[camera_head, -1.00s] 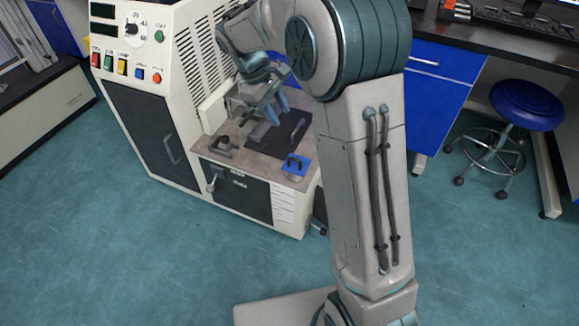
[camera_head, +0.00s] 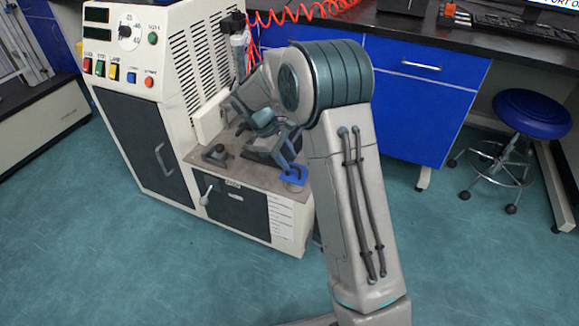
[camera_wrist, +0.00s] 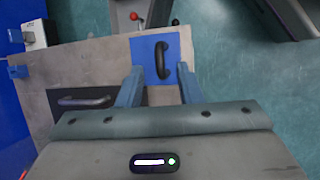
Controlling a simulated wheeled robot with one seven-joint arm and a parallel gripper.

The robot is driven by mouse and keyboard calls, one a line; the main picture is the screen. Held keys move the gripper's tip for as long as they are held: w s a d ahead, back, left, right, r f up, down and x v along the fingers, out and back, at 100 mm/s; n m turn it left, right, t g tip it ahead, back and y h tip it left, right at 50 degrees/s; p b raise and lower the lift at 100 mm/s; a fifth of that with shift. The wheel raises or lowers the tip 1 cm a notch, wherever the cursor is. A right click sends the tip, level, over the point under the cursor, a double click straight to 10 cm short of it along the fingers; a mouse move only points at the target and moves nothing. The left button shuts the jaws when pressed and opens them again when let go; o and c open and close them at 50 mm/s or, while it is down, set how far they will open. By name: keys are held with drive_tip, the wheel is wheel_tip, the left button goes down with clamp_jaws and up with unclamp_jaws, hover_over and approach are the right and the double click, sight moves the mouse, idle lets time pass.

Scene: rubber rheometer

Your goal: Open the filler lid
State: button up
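A small blue square lid (camera_head: 293,176) with a black handle lies on the front right part of the machine's worktop. In the wrist view the blue lid (camera_wrist: 174,72) lies flat, and its black handle (camera_wrist: 162,60) stands on it, just beyond and between my fingertips. My gripper (camera_wrist: 159,72) is open and empty, with one blue finger at each side of the lid's near part. I cannot tell its height above the lid. In the head view my gripper (camera_head: 288,154) is just behind the lid, partly hidden by my arm.
The beige machine (camera_head: 180,70) rises behind the worktop. A dark plate with a handle (camera_wrist: 85,101) lies beside the lid, and a dark clamp-like piece (camera_head: 215,155) stands at the worktop's left. A blue stool (camera_head: 532,113) is at the right. The floor in front is clear.

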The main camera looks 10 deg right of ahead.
sight(296, 168)
drive_tip(key=shift+x, duration=1.2)
clamp_jaws()
drive_tip(key=shift+r, duration=0.1)
